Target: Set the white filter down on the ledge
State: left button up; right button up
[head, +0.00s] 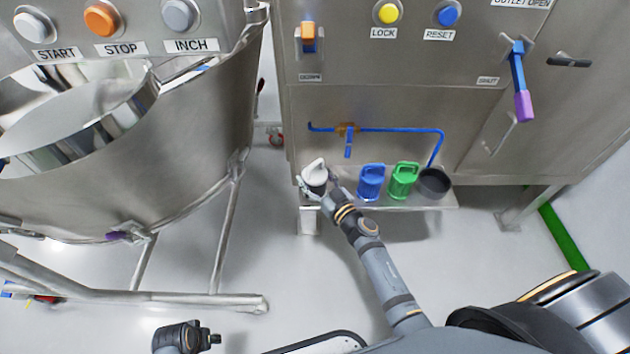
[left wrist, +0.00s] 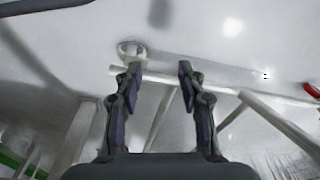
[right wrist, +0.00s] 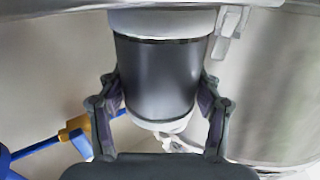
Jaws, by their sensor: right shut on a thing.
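The white filter (head: 314,172) has a white top with a handle and a dark grey middle band. It appears at the left end of the metal ledge (head: 440,201) in the head view; I cannot tell whether its base touches the ledge. My right gripper (head: 318,188) is shut on it. In the right wrist view, the fingers clasp both sides of the filter's dark body (right wrist: 158,78), with white parts above and below. My left gripper (left wrist: 158,68) is open and empty, with only floor and metal legs beyond it.
A blue filter (head: 370,182), a green filter (head: 404,180) and a dark round cup (head: 434,183) stand on the ledge to the right. A blue pipe (head: 390,130) runs above them. A large steel vessel (head: 190,150) stands at the left, with bare floor between.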

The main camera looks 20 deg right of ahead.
aim_at(322, 188)
pick_arm(q)
jog(key=shift+w+d+r, duration=0.1)
jog(key=shift+r, duration=0.4)
pick_arm(e)
jog(key=shift+f, duration=0.1)
jog(key=shift+f, duration=0.1)
pick_arm(q)
jog(key=shift+r, duration=0.15)
pick_arm(e)
jog(key=o, duration=1.3)
jog(key=shift+c, duration=0.2)
jog(key=v, duration=0.5)
jog(key=shift+s+d, duration=0.1)
jog(key=shift+s, duration=0.1)
pick_arm(q)
jog(key=shift+r, duration=0.1)
pick_arm(e)
jog(key=v, duration=0.6)
jog(key=shift+s, duration=0.3)
